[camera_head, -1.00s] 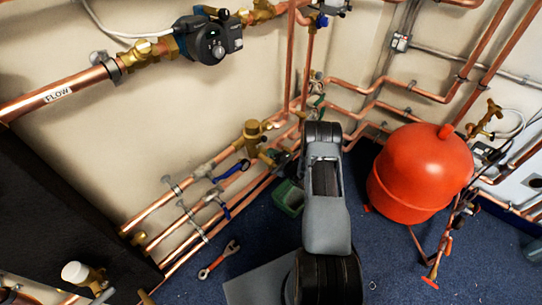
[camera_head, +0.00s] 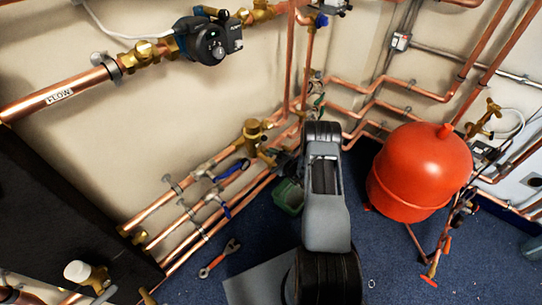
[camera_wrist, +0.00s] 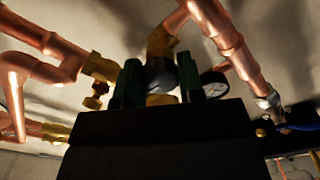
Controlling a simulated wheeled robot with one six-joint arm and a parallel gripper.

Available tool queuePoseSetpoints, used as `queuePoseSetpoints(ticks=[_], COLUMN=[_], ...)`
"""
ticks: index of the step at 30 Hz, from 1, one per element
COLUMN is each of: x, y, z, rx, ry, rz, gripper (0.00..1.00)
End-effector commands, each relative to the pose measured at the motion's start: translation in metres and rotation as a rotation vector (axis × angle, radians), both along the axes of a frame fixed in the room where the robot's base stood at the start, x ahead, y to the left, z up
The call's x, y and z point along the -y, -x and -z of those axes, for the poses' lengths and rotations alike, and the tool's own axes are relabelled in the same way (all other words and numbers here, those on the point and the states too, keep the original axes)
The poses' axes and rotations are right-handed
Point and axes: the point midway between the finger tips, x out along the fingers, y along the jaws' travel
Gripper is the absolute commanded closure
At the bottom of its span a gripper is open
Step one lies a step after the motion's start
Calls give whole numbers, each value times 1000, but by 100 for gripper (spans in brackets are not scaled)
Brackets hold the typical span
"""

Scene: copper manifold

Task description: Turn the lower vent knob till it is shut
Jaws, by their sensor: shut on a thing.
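In the wrist view my gripper (camera_wrist: 160,82) has its two green-padded fingers closed on the sides of a rounded grey knob (camera_wrist: 158,75), which I take for the vent knob. Brass shows just above and below the knob, among copper pipes. The fingers hide the knob's sides, and I cannot read how far it is turned. In the head view my arm reaches to the pipe corner, and the knob cannot be made out there.
A round gauge (camera_wrist: 214,83) sits close right of the fingers. Copper pipes (camera_wrist: 228,40) run near on both sides. In the head view a red tank (camera_head: 420,170) stands right of my arm, a green container (camera_head: 288,197) is on the floor, and a wrench (camera_head: 219,258) lies at front left.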

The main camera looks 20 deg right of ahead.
Motion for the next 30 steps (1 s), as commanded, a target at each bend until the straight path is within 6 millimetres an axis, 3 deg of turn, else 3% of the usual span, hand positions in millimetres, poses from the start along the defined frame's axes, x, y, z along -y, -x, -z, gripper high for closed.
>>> queuePoseSetpoints(ticks=[4,5,12,23,30], x=[0,0,0,4,22], y=[0,0,0,7,45], z=[0,0,0,-1,-2], rx=[0,0,1,0,-1], ry=[-2,-2,-1,0,-2], rz=[1,1,0,2,6], gripper=[88,63,40,39,39])
